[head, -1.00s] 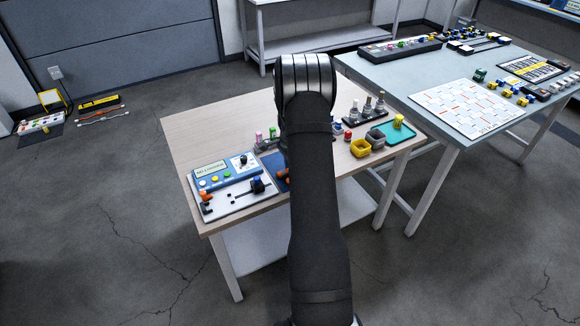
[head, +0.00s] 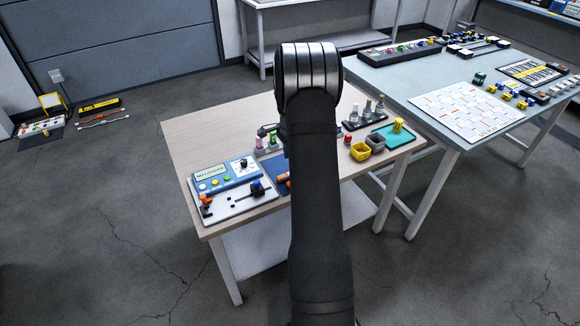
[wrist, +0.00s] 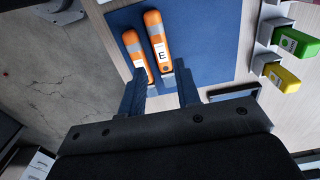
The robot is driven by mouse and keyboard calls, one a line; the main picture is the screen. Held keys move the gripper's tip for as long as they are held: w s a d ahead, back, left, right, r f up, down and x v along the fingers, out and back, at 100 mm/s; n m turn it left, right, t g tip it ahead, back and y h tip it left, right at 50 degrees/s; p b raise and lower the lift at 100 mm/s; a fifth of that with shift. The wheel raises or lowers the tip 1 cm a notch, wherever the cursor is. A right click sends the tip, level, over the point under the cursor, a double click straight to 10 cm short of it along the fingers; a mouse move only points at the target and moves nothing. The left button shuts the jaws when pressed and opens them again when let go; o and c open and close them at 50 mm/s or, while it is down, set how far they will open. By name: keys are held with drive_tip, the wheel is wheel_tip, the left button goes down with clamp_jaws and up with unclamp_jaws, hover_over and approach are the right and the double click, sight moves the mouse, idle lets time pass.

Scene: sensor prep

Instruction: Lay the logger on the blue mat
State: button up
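Two orange loggers with white labels and grey bands lie side by side on the blue mat (wrist: 212,45) in the wrist view. The right-hand logger (wrist: 155,30) shows a letter E; the left-hand logger (wrist: 131,41) has its near end partly behind my left finger. My gripper (wrist: 158,84) is open, its two fingers apart near the loggers' near ends, and I see nothing clamped between them. In the head view my arm hides most of the blue mat (head: 270,164) and the fingers; a bit of orange (head: 283,178) shows beside the arm.
Green (wrist: 297,42) and yellow (wrist: 282,78) loggers sit in grey holders right of the mat. Left of it is a white board with a blue panel (head: 222,180). Yellow (head: 361,151) and grey bins and a teal tray (head: 399,140) stand right of my arm.

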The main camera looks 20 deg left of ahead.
wheel_tip(320, 180, up, 5)
idle(0.5)
wheel_tip(320, 180, down, 13)
drive_tip(key=shift+r, duration=0.1)
wheel_tip(320, 180, up, 3)
drive_tip(key=shift+r, duration=0.6)
drive_tip(key=shift+f, duration=0.1)
